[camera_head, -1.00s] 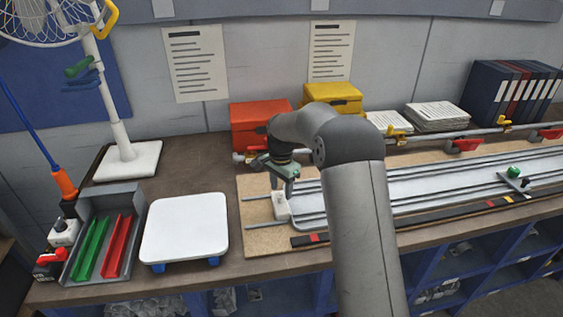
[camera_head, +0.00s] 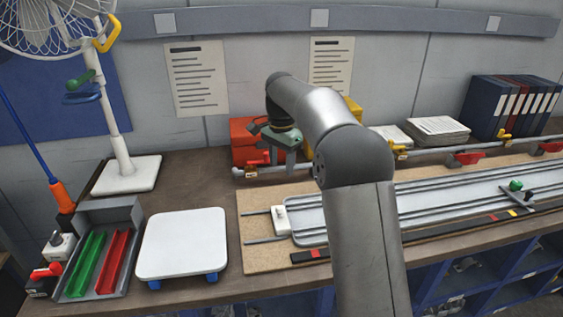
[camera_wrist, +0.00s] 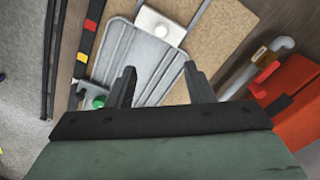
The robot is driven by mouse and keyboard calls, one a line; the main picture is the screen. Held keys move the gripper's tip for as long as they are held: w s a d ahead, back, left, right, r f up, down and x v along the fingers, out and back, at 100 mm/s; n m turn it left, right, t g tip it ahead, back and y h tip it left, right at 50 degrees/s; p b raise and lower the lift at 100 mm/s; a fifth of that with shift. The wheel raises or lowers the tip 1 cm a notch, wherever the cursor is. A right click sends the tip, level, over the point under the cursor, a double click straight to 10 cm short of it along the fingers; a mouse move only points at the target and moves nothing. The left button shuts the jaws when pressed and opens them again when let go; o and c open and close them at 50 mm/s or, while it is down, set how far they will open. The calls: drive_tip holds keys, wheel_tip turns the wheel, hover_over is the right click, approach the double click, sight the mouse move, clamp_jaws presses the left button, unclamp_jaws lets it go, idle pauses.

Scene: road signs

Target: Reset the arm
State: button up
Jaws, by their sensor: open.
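My gripper (camera_wrist: 160,88) is open in the wrist view, its two dark fingers apart with nothing between them. In the head view my gripper (camera_head: 280,165) hangs above the back left part of the board, in front of the red box (camera_head: 243,140). Below the fingers in the wrist view lies the grey railed plate (camera_wrist: 140,58) with a white block (camera_wrist: 160,22) at its end. The same white block (camera_head: 280,220) shows in the head view, apart from my gripper. My arm hides part of the plate and the yellow box.
A pipe with red-handled valves (camera_head: 467,158) runs along the back of the board (camera_head: 258,255). A white platform (camera_head: 183,243), a grey tray (camera_head: 112,215) with green and red channels, and a white fan (camera_head: 125,165) stand left. Binders (camera_head: 515,105) stand back right.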

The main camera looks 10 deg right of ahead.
drive_tip(key=s+d+f+n, duration=0.1)
drive_tip(key=s+f+n, duration=0.1)
drive_tip(key=s, duration=1.1)
drive_tip(key=s+d+f+n, duration=0.1)
drive_tip(key=s+f+n, duration=0.2)
drive_tip(key=s, duration=1)
drive_tip(key=s+d+f+n, duration=0.1)
drive_tip(key=s+n, duration=0.4)
drive_tip(key=s, duration=0.8)
drive_tip(key=shift+d+f+n+t, duration=0.3)
drive_tip(key=shift+f+n, duration=0.1)
drive_tip(key=shift+f, duration=0.35)
